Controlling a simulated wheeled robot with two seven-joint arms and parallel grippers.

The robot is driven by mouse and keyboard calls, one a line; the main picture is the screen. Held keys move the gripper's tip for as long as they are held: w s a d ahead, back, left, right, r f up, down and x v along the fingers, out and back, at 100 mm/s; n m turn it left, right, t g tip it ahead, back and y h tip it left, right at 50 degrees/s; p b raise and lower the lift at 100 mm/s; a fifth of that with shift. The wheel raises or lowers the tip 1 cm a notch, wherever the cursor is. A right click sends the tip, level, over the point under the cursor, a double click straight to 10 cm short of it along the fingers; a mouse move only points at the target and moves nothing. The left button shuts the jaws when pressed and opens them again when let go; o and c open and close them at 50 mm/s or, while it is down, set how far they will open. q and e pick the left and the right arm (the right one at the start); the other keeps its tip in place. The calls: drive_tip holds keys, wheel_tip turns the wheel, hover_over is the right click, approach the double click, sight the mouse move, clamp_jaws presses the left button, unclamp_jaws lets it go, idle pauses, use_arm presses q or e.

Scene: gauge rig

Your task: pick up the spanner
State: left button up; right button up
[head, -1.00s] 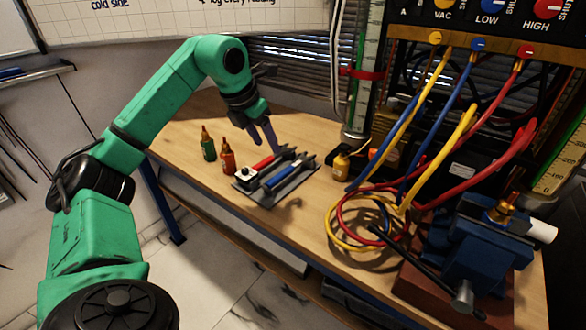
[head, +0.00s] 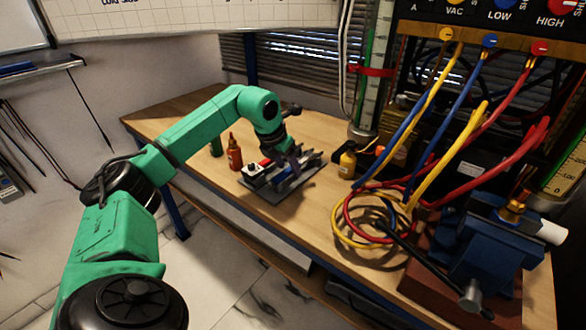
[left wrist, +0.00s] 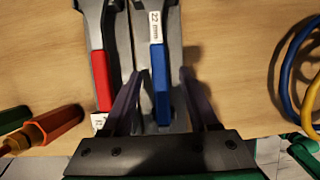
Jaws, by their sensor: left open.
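Two spanners lie side by side on a dark grey tray (head: 283,200) on the bench. In the left wrist view one spanner has a red grip (left wrist: 101,80), and the other has a blue grip (left wrist: 160,85) with a white "22 mm" label. My left gripper (head: 291,160) is over the tray, pointing down. In the left wrist view the open fingers of my left gripper (left wrist: 162,92) lie to either side of the blue-gripped spanner, its left finger between the two spanners. I cannot tell whether the fingers touch anything. My right gripper is not in view.
Coiled hoses (head: 345,222) and a blue vise (head: 487,255) fill the right side. The bench's back left is clear.

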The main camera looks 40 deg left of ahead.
use_arm(q)
drive_tip(key=shift+f, duration=0.25)
clamp_jaws()
idle(1.5)
